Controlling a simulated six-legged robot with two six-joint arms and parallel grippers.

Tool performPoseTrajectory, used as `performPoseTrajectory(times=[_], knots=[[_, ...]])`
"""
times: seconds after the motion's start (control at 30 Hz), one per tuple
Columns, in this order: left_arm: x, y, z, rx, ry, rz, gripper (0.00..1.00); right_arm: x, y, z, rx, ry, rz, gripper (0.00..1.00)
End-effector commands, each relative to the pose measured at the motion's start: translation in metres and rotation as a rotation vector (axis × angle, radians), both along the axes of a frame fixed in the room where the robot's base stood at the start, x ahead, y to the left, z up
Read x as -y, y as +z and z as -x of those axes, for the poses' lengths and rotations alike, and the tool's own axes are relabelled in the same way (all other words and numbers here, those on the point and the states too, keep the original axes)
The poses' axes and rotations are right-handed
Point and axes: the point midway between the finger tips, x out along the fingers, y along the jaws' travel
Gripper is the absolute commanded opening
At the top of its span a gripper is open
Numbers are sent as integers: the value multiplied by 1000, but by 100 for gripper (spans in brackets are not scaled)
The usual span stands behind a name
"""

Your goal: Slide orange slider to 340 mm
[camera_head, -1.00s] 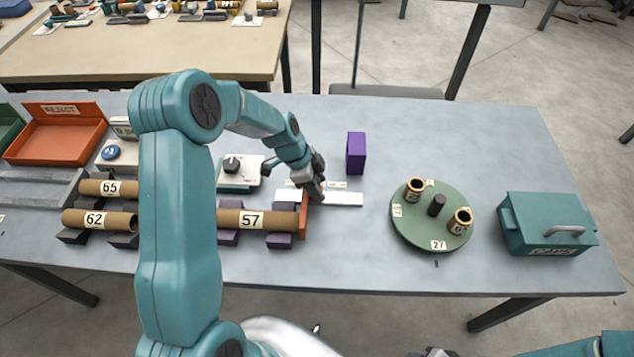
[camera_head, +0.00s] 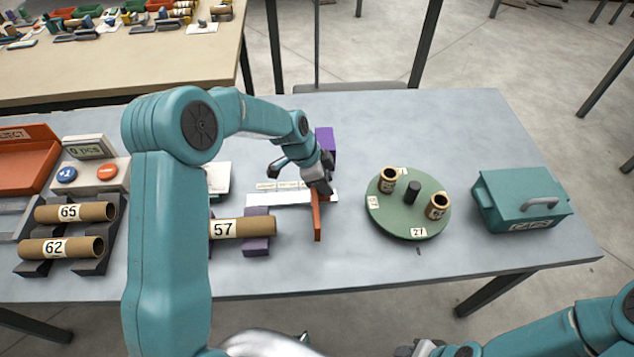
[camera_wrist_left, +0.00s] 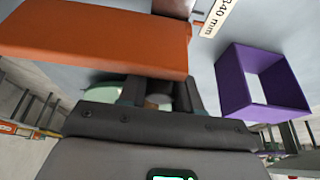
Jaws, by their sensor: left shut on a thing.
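The orange slider (camera_head: 317,221) is an upright plate at the right end of the white rail (camera_head: 262,203), which has small labels along its back. My left gripper (camera_head: 321,188) is shut on the orange slider at its rear part. In the left wrist view the orange slider (camera_wrist_left: 100,40) fills the upper left, and a white label reading 340 mm (camera_wrist_left: 219,15) shows at the top, just right of it. The fingertips are partly hidden there. My right gripper (camera_head: 432,350) is cut off at the bottom edge; its jaws are unclear.
The tube marked 57 (camera_head: 245,228) lies on purple supports, its end apart from the slider. A purple block (camera_head: 326,142) stands behind my left gripper; it is hollow in the left wrist view (camera_wrist_left: 235,85). A green turntable (camera_head: 412,222) and teal box (camera_head: 520,200) stand right.

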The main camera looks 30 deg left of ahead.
Motion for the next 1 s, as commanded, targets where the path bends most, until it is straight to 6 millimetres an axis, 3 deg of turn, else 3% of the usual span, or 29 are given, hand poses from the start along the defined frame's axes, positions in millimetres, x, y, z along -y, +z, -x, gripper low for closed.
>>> performPoseTrajectory(times=[0.1,0.13,0.2,0.5,0.63,1.0], knots=[[3,2,-2,6,0,2,0,0,0,0,0,0,0,43],[3,2,-2,7,0,3,36,0,0,0,0,0,0,43],[3,2,-2,6,-2,3,54,0,0,0,0,0,0,43],[1,2,-1,5,-1,2,54,0,0,0,0,0,0,43],[-3,13,1,7,0,1,54,0,-3,0,0,0,0,43],[-33,100,19,10,-1,-1,54,0,-16,0,0,0,0,43]])
